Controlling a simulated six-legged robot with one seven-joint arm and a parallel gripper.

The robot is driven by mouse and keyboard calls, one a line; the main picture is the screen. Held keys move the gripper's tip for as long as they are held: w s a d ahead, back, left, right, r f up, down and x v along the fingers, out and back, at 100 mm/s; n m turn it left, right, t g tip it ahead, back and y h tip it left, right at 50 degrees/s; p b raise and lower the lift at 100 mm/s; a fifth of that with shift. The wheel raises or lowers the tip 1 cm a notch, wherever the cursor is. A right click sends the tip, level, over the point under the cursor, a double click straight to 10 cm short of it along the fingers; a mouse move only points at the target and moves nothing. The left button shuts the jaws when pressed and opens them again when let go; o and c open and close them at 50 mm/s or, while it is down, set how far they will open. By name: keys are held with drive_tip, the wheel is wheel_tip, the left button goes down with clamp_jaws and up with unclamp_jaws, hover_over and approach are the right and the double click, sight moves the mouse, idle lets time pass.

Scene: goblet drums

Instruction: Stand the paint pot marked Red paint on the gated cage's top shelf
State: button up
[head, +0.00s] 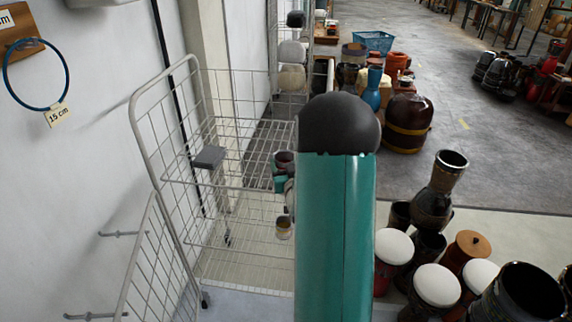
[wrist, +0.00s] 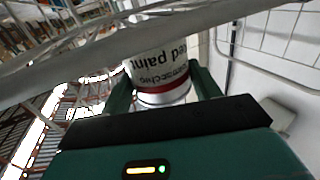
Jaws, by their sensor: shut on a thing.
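The paint pot (wrist: 160,72) is white with a red band and a silvery rim. Its lettering, "ed paint", shows upside down in the wrist view. My gripper (wrist: 162,82) is shut on it, a dark green finger on each side. A grey bar crosses close in front and hides part of the pot. The cage (head: 137,118) is a pale wire cage with mesh shelves, left of centre in the head view. Its mesh gate (head: 155,262) stands at the lower left. My teal arm hides the cage's right side, and I cannot clearly make out the gripper there.
A blue hoop (head: 66,72) hangs on the white wall at left. A grey block (head: 208,157) sits at the cage's left side. Several drums (head: 437,285) crowd the lower right. A large brown drum (head: 407,122) stands behind. Grey floor (head: 490,160) is clear at right.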

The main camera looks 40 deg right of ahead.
drive_tip(key=shift+f, duration=0.1)
drive_tip(key=o, duration=1.1)
